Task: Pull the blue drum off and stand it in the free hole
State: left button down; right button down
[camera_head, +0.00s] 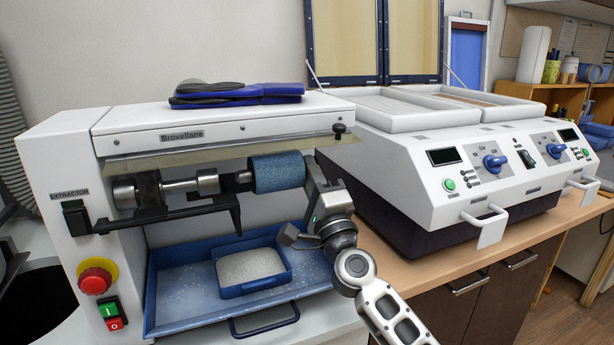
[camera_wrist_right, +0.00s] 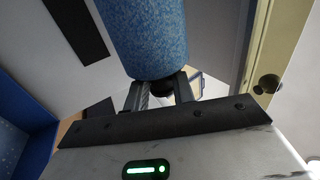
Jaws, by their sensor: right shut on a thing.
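The blue drum (camera_head: 277,172) sits at the right end of the horizontal spindle (camera_head: 180,186) of the white grinding machine. It is a speckled blue cylinder lying level. My right gripper (camera_head: 312,180) is at the drum's right end. In the right wrist view the fingers (camera_wrist_right: 157,92) are shut on the dark end piece of the blue drum (camera_wrist_right: 145,35). I cannot tell whether the drum is still seated on the spindle. The free hole does not show clearly in either view. My left gripper is not in view.
A blue tray (camera_head: 180,300) with a smaller bin of pale grit (camera_head: 250,268) lies below the drum. Blue insoles (camera_head: 235,94) lie on the machine top. A white forming unit (camera_head: 480,180) stands close on the right. A clear guard (camera_head: 230,152) hangs above the drum.

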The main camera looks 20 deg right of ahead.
jog(key=shift+s, duration=0.15)
jog(key=s+p, duration=0.3)
jog(key=s, duration=1.1)
jog(key=shift+s+d+p, duration=0.25)
jog(key=shift+s+p, duration=0.05)
jog(key=shift+s, duration=0.1)
dwell(0.5)
